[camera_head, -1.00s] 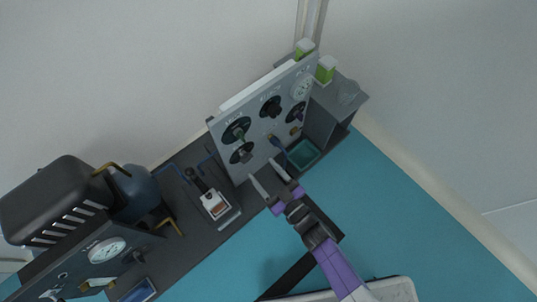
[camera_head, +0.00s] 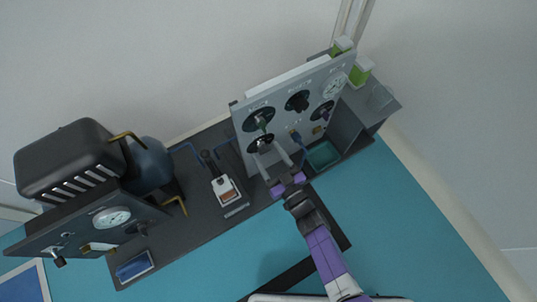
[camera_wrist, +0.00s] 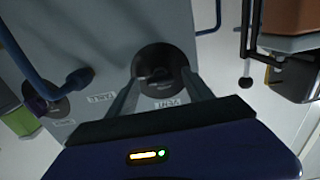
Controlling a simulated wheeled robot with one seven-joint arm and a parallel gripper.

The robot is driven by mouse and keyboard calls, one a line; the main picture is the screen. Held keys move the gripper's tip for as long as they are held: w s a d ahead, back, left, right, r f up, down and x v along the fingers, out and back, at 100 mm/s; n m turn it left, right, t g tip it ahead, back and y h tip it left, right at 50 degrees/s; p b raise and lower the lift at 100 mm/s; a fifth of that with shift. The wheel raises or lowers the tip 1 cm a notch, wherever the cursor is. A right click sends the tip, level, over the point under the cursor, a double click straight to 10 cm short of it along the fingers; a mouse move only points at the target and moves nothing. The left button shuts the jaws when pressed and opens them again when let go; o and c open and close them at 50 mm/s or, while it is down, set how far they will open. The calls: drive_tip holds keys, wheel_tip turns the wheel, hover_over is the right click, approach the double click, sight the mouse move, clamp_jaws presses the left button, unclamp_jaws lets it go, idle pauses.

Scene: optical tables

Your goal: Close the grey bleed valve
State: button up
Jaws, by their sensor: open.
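The grey bleed valve appears to be the grey knob on a dark round dial (camera_head: 260,143), low on the left of the upright grey panel (camera_head: 290,125). In the wrist view a dark dial with a dim knob (camera_wrist: 160,68) lies straight ahead, with a small label below it. My gripper (camera_head: 268,150) is open in front of the panel's lower left. In the wrist view its two fingers (camera_wrist: 164,90) reach to either side of that dial. Contact with the knob cannot be told. The fingers partly cover the dial in the head view.
Other knobs on the panel are a green one (camera_head: 262,121), a black one (camera_head: 298,101) and another dial (camera_head: 321,113). A white device (camera_head: 226,190) stands left of my gripper, and a teal tray (camera_head: 323,155) lies right.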

clamp_jaws()
drive_tip(key=shift+n, duration=0.3)
drive_tip(key=shift+n+b, duration=3.85)
drive_tip(key=shift+n, duration=4.85)
drive_tip(key=shift+s, duration=0.1)
unclamp_jaws()
